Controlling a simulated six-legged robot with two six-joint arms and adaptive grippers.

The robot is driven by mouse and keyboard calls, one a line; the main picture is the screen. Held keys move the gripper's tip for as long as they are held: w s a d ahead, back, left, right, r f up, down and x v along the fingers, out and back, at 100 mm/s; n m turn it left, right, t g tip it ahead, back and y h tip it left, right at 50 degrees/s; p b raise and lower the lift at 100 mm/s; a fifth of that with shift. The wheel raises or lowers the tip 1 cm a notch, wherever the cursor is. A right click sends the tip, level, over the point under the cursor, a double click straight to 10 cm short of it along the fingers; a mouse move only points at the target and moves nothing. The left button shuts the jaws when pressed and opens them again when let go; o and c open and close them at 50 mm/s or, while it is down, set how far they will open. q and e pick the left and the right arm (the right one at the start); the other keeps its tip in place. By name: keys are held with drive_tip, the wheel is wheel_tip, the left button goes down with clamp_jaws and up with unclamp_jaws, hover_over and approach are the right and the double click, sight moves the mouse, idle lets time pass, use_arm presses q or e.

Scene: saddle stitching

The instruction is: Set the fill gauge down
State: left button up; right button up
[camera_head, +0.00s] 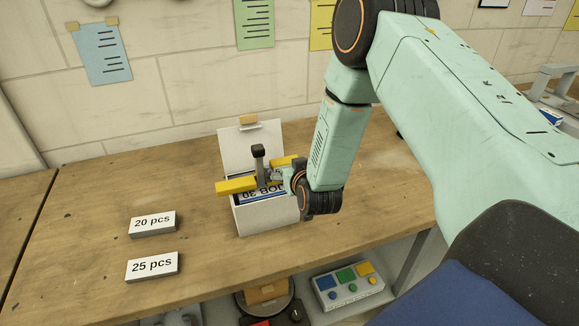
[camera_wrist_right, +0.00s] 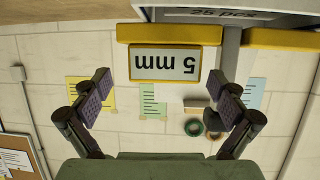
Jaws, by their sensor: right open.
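The fill gauge (camera_head: 236,186) has yellow bars and a dark upright post with a black top. It rests across the open white carton (camera_head: 267,216), whose lid stands up at the back. A label reading "JOB 30" shows inside the carton. My right gripper (camera_head: 280,175) is at the gauge's right side, close to the post. In the right wrist view, its jaws (camera_wrist_right: 160,85) are open on both sides of the gauge's yellow-edged "5 mm" plate (camera_wrist_right: 165,66), with gaps beside it. My left gripper is out of view.
Two white blocks marked "20 pcs" (camera_head: 153,224) and "25 pcs" (camera_head: 152,266) stand on the wooden table (camera_head: 85,230) to the left. A button panel (camera_head: 347,286) sits below the table's front edge. The table between blocks and carton is clear.

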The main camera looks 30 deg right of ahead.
drive_tip(key=shift+a, duration=0.2)
drive_tip(key=shift+r, duration=0.1)
drive_tip(key=shift+d+r+p, duration=0.1)
drive_tip(key=shift+r+p, duration=0.15)
drive_tip(key=shift+p, duration=0.05)
drive_tip(key=shift+s+r, duration=0.15)
drive_tip(key=shift+s, duration=0.1)
drive_tip(key=b+v, duration=0.1)
drive_tip(key=v, duration=1)
drive_tip(key=shift+s+a+r, duration=0.2)
drive_tip(key=shift+s, duration=0.05)
drive_tip(key=shift+d+f, duration=0.1)
